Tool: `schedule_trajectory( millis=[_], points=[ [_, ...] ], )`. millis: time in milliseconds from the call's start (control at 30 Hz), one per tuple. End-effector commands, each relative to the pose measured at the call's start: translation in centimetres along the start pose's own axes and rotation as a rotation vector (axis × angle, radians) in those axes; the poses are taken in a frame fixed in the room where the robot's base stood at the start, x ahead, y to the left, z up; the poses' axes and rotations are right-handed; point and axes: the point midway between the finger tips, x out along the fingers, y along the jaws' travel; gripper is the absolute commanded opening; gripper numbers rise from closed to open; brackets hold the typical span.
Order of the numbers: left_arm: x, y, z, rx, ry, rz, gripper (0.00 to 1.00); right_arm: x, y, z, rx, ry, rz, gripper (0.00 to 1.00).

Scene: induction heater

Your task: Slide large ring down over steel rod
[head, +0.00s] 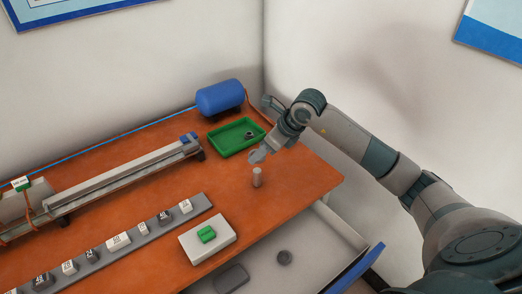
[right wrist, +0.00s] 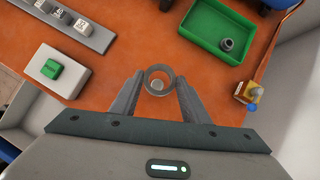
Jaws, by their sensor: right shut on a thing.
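The large ring (right wrist: 147,74) is a grey metal ring between the fingertips of my right gripper (right wrist: 158,84), which is shut on it. In the head view the ring (head: 257,156) shows at the end of my right gripper (head: 264,152). The short, pale steel rod (head: 257,179) stands upright on the orange table, just below the ring in the picture. In the right wrist view the rod's top (right wrist: 157,86) shows through the ring's opening, a little toward its lower side. The ring looks held above the rod; the exact gap is unclear. My left gripper is not in view.
A green tray (head: 222,150) holding a small dark ring (head: 249,134) lies behind the rod, near a blue cylinder (head: 220,98). A white box with a green button (head: 207,234) and a row of labelled blocks (head: 118,241) are left. An open drawer (head: 318,246) is in front.

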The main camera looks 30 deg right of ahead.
Motion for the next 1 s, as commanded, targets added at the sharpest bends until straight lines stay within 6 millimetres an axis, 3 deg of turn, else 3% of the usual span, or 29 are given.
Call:
schedule_trajectory(
  millis=[1000],
  points=[
    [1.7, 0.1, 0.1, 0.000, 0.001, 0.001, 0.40, 2.8, 0.0, -1.8, 0.000, -0.001, 0.000, 0.16]
  ],
)
